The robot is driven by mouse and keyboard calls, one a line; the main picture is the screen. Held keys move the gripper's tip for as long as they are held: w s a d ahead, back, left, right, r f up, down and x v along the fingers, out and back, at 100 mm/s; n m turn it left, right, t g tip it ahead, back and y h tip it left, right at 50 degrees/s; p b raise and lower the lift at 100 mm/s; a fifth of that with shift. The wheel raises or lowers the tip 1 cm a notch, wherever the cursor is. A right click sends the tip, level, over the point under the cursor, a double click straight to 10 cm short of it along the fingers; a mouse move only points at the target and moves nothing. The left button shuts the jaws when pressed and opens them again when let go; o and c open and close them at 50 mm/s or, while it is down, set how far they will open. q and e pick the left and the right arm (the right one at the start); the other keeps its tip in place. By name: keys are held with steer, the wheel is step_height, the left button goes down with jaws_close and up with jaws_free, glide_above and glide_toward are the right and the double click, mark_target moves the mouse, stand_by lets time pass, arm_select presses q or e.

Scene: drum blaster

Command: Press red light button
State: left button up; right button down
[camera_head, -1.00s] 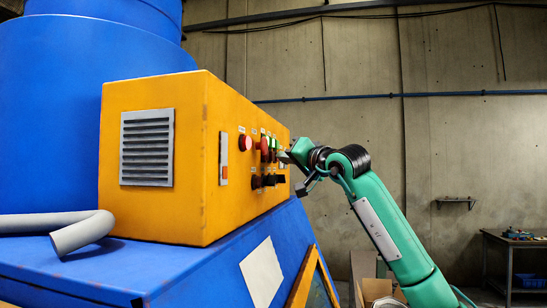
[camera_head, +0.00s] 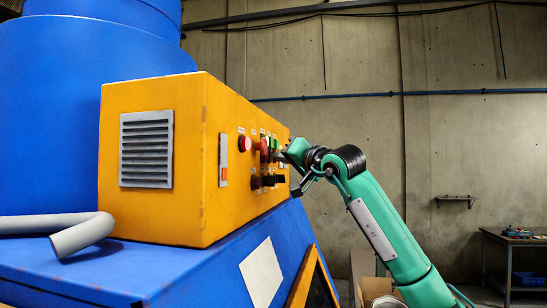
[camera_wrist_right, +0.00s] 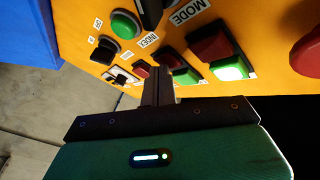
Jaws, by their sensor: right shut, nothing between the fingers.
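An orange control box (camera_head: 150,215) carries a row of buttons and knobs on its right face. In the right wrist view, the panel has a red square button (camera_wrist_right: 210,46) above a lit green one (camera_wrist_right: 229,68), and smaller red buttons (camera_wrist_right: 171,57) and (camera_wrist_right: 142,69) near my fingers. I cannot tell which one is the red light button. My right gripper (camera_wrist_right: 158,83) is shut and empty, its tips at the panel close to the small red buttons; contact cannot be told. In the head view it (camera_head: 281,155) reaches the panel's far end. My left gripper is not in view.
A red round button (camera_head: 244,143) and a larger red button (camera_wrist_right: 307,52) protrude from the panel. A green round button (camera_wrist_right: 125,24) and black knobs are close by. The blue machine (camera_head: 70,120) stands behind the box. Open space lies to the right.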

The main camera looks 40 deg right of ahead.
steer(key=shift+s+d, duration=0.5)
steer(key=shift+s, duration=0.2)
steer(key=s+d, duration=0.1)
steer(key=s, duration=0.1)
steer(key=s+d, duration=0.1)
steer(key=d, duration=0.1)
steer(key=shift+s, duration=0.4)
stand_by(0.9)
